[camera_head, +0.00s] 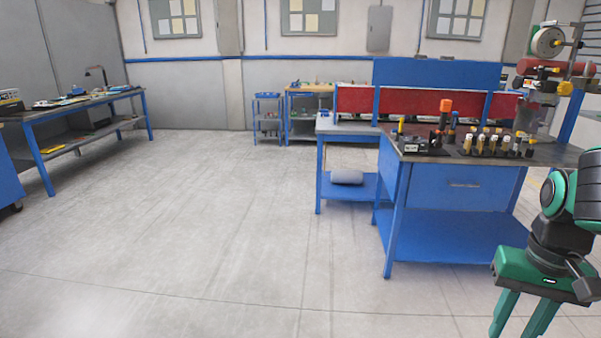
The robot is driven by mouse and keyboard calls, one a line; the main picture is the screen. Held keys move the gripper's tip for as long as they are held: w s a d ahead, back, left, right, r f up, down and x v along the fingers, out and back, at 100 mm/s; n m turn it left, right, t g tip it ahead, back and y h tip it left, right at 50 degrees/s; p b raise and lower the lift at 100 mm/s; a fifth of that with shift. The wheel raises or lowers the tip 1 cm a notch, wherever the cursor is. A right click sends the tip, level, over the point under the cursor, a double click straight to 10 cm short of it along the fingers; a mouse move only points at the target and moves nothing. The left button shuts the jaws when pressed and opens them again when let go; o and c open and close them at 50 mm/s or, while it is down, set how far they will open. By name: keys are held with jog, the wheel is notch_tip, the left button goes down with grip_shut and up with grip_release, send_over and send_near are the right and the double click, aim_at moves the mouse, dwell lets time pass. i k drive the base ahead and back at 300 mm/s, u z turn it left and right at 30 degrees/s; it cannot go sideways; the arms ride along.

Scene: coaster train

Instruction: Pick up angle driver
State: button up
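My gripper (518,328) hangs at the lower right with its two green fingers pointing down. The fingers are spread apart with nothing visible between them; their tips run to the bottom edge of the picture. I cannot pick out the angle driver for certain. A black tool with an orange top (445,112) stands upright on the blue workbench (515,147) at the right, too small to identify. My gripper is in front of and below that bench top, well apart from the tools.
A rack of several yellow-topped tools (490,143) stands on the bench beside a small black box (414,145). A lower shelf holds a grey roll (347,177). A long blue table (85,99) stands at the left. The floor (200,220) between is clear.

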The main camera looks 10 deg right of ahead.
aim_at(445, 106)
jog(key=i, duration=1.15)
jog(key=z, duration=0.65)
jog(key=i, duration=1.1)
jog(key=z, duration=1.05)
jog(key=i, duration=0.75)
jog(key=z, duration=0.4)
